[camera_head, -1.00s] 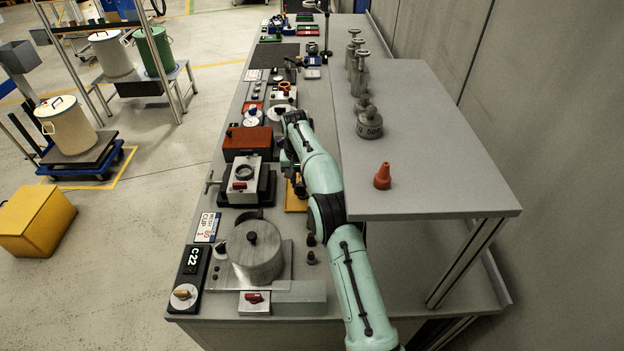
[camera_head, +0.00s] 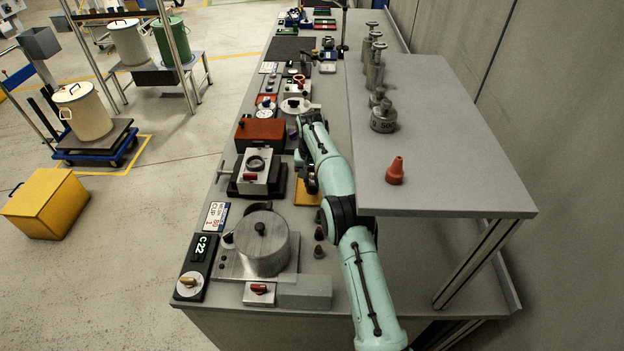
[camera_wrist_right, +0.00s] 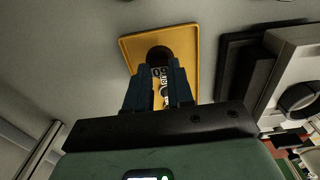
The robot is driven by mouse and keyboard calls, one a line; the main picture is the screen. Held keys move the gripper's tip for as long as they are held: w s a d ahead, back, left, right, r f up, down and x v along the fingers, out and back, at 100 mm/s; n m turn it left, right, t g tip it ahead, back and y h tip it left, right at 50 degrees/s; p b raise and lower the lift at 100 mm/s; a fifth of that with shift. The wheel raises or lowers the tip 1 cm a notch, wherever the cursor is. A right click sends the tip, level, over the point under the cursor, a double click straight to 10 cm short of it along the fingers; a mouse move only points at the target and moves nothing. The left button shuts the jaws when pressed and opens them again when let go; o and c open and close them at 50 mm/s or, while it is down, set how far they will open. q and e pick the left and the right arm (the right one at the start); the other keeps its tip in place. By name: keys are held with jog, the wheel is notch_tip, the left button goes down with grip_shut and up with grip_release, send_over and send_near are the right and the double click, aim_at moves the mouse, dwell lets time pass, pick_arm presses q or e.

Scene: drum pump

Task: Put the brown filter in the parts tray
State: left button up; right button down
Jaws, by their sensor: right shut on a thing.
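The parts tray is likely the yellow tray (camera_head: 305,193) on the bench, partly hidden by my right arm. In the right wrist view the yellow tray (camera_wrist_right: 137,52) lies below my right gripper (camera_wrist_right: 160,72). The gripper's dark fingers are shut on a dark brown round piece (camera_wrist_right: 160,53), apparently the brown filter, which shows over the tray. I cannot tell whether it touches the tray floor. A black-and-white marking shows between the fingers. In the head view my right gripper (camera_head: 299,158) is mostly hidden behind the arm. My left gripper is not in view.
Small brown pieces (camera_head: 319,233) stand on the bench near a metal pot (camera_head: 262,243). A raised grey shelf (camera_head: 450,170) with an orange cone (camera_head: 395,171) and metal weights (camera_head: 383,117) stands to the right.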

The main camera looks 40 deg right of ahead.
aim_at(312, 185)
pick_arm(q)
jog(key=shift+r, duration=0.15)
pick_arm(e)
jog(key=shift+s, duration=0.1)
jog(key=shift+f, duration=0.2)
dwell(0.3)
jog(key=shift+f, duration=0.55)
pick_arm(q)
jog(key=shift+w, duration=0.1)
pick_arm(e)
jog(key=shift+f, duration=0.75)
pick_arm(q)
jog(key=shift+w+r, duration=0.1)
pick_arm(e)
jog(key=shift+f, duration=0.4)
dwell(0.7)
pick_arm(q)
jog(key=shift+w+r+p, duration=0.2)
jog(key=shift+p, duration=0.1)
pick_arm(e)
jog(key=shift+f, duration=0.15)
dwell(0.4)
jog(key=c, duration=0.6)
grip_release()
